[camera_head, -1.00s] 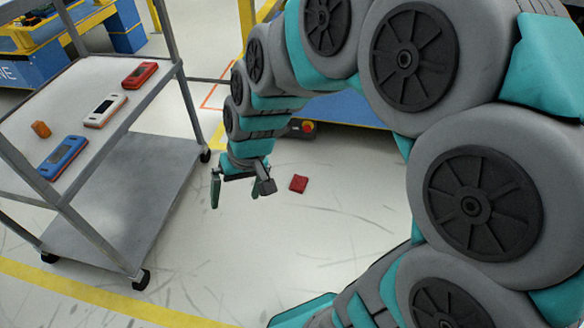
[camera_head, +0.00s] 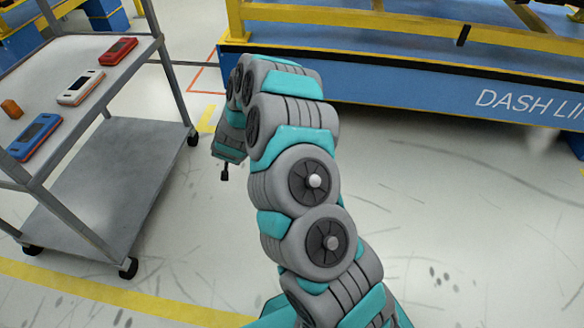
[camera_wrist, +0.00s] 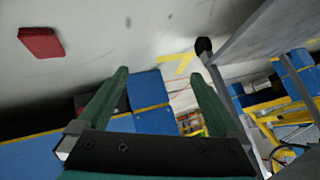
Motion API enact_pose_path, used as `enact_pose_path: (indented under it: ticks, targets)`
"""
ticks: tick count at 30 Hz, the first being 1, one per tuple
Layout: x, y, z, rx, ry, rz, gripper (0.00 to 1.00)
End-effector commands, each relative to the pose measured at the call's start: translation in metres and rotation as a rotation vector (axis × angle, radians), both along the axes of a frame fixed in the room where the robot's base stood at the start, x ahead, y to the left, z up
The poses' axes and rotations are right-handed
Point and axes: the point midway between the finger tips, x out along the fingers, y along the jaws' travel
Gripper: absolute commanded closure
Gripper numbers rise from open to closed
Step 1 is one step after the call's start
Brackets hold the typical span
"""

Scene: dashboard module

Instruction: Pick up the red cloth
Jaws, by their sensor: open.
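The red cloth (camera_wrist: 40,42) lies flat on the pale floor, at the upper left of the wrist view. In the head view it does not show; my arm covers part of the floor. My gripper (camera_wrist: 158,75) is open in the wrist view, with two green fingers apart and nothing between them. The cloth is outside the fingers, to their left and apart from them. In the head view only a small dark part of the gripper (camera_head: 224,173) shows below the wrist, near the cart.
A grey cart (camera_head: 95,232) stands at the left, with red, white and blue devices and an orange block on its top shelf. A blue and yellow platform (camera_head: 420,85) runs along the back. The floor at the right (camera_head: 470,220) is clear.

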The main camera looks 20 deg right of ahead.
Motion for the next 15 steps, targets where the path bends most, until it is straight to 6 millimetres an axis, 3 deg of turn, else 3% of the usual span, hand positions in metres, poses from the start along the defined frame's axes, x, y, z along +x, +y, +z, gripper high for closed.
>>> enact_pose_path:
  ticks: [1,6,12,15]
  targets:
    - [0.002,-0.019,-0.028,-0.040,-0.008,-0.048,0.00]
    - [-0.003,-0.088,-0.092,-0.198,-0.049,-0.198,0.00]
    - [-0.024,-0.162,-0.136,-0.388,-0.090,-0.325,0.00]
    - [-0.032,-0.184,-0.144,-0.452,-0.106,-0.358,0.00]
